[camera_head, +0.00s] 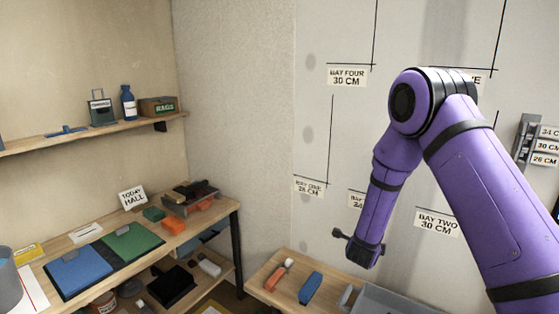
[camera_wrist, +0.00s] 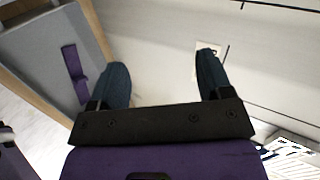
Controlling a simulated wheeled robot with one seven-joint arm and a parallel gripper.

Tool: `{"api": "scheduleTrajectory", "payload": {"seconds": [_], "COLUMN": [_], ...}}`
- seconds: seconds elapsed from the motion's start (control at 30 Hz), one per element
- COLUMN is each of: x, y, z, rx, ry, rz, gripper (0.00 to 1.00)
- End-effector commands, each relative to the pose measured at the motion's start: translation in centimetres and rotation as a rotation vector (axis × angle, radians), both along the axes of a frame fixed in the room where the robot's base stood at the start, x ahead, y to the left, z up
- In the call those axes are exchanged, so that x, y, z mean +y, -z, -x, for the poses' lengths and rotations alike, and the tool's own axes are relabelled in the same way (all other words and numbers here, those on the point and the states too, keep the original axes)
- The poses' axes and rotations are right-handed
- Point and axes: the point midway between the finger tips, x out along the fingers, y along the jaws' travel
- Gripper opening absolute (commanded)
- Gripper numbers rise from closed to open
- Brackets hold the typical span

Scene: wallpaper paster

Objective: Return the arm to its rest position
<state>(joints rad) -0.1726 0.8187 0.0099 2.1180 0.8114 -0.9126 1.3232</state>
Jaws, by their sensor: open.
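My purple arm reaches in from the right in the head view, bends at a high elbow and hangs down in front of the pale wall. My gripper (camera_head: 360,246) is at its lower end, above the low wooden bench (camera_head: 262,277). In the wrist view the two dark fingers of my gripper (camera_wrist: 163,66) stand wide apart with nothing between them. Pale wall shows behind them. In the head view the fingers are small and partly hidden by the wrist.
The bench carries an orange-handled tool (camera_head: 278,275), a blue tool (camera_head: 311,288) and a grey tray (camera_head: 398,303). A purple item (camera_wrist: 75,72) lies in the tray in the wrist view. A cluttered table (camera_head: 222,211) and a shelf (camera_head: 95,131) stand left. Labels hang on the wall.

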Motion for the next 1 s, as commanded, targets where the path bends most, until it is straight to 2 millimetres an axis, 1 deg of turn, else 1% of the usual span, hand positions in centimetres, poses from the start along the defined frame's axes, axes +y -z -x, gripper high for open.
{"api": "scheduleTrajectory", "payload": {"seconds": [0.03, 0.13, 0.23, 0.37, 0.4, 0.47, 0.5, 0.6, 0.77, 0.8, 0.87, 1.0], "x": [0.3, 0.9, 1.5, 2.2, 2.4, 2.7, 2.8, 3.1, 3.5, 3.5, 3.6, 3.5], "y": [-2.1, -5.4, -8.6, -12.8, -14.0, -15.8, -17.0, -19.9, -24.1, -25.2, -26.5, -29.4], "z": [-0.2, -0.2, 0.2, 1.2, 1.7, 2.5, 3.0, 4.7, 8.0, 8.9, 10.4, 14.1], "rx": [0.013, 0.056, 0.097, 0.145, 0.160, 0.182, 0.195, 0.230, 0.281, 0.293, 0.314, 0.362], "ry": [-0.038, -0.126, -0.216, -0.341, -0.378, -0.437, -0.476, -0.572, -0.726, -0.763, -0.820, -0.946], "rz": [-0.003, -0.001, 0.010, 0.036, 0.047, 0.065, 0.079, 0.118, 0.194, 0.216, 0.251, 0.339], "gripper": [0.72, 0.72, 0.72, 0.72, 0.72, 0.72, 0.72, 0.72, 0.72, 0.72, 0.72, 0.72]}}
